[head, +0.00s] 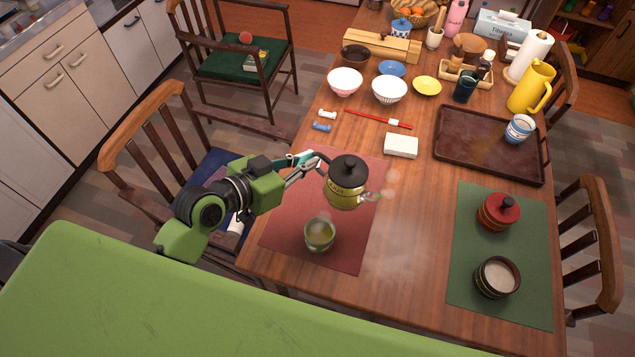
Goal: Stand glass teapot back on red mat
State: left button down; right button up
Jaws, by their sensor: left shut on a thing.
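The glass teapot (345,193) has a black lid and holds yellow-green liquid. Its spout points right, and steam shows around it. My left gripper (318,160) comes in from the left and is shut on the teapot at its handle side. The teapot appears over the red mat (292,222), near its right edge; I cannot tell how far above the mat its base is. A glass of green tea (319,236) stands on the front part of the red mat. My right gripper is not in view.
A green mat (500,238) at the right bears a red lidded pot (497,212) and a dark cup (497,277). A brown tray (465,167) holds a blue-and-white cup (519,129). Chopsticks (378,119) and a white box (401,146) lie behind the red mat. Bare table separates the mats.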

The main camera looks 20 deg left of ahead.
pick_arm(q)
jog(key=shift+n+y, duration=0.3)
jog(key=w+a+f, duration=0.3)
jog(key=f, duration=0.1)
jog(key=w+a+f+b, duration=0.1)
jog(key=w+a+f, duration=0.2)
jog(key=w+f, duration=0.1)
jog(key=w+a+f+b, duration=0.1)
jog(key=w+a+f, duration=0.2)
jog(key=f, duration=0.2)
jog(key=shift+w, duration=0.15)
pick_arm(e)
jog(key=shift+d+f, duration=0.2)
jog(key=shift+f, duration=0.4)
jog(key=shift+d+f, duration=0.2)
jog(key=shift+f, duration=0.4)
pick_arm(q)
jog(key=c, duration=2.2)
grip_release()
jog(key=shift+d+f, duration=0.1)
jog(key=shift+f, duration=0.05)
jog(key=shift+o, duration=0.2)
